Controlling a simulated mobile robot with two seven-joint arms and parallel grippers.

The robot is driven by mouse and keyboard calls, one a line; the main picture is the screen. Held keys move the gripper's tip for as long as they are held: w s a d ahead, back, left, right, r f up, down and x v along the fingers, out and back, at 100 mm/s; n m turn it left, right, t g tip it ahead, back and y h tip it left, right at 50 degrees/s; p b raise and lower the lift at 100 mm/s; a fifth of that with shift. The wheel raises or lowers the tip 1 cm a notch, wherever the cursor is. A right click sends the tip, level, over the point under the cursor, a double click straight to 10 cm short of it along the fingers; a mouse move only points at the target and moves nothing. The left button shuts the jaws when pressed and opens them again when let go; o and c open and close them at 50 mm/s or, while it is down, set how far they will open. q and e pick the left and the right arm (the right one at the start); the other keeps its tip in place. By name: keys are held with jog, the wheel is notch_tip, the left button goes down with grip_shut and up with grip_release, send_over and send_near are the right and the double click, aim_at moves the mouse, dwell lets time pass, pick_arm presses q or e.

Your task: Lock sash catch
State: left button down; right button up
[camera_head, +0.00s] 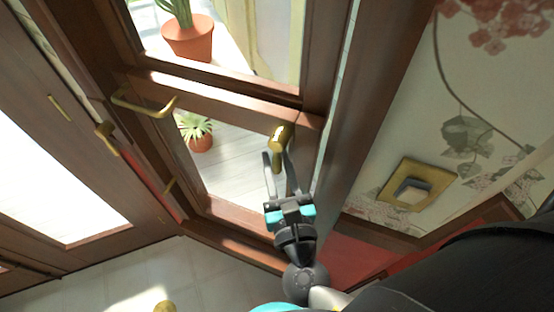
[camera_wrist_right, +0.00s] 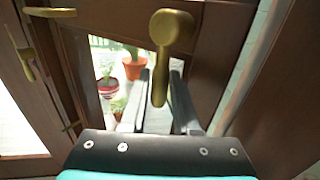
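The brass sash catch (camera_head: 279,137) is on the dark brown window frame, a round knob with a short lever hanging down. In the right wrist view the catch (camera_wrist_right: 173,30) is close and its lever points down, tilted slightly left. My right gripper (camera_head: 278,155) is just below the knob with its two fingers apart. In the wrist view the lever end lies between the fingers of the right gripper (camera_wrist_right: 161,72), with gaps on both sides; I cannot tell whether it touches either finger. My left gripper is not in view.
A brass pull handle (camera_head: 145,106) and another brass handle (camera_head: 106,138) are on the frame to the left. A wall switch with a brass plate (camera_head: 417,184) is at right. Potted plants (camera_head: 188,38) stand beyond the glass. A brown upright (camera_head: 355,110) is close right of the gripper.

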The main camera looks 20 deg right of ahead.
grip_shut()
dwell(0.9)
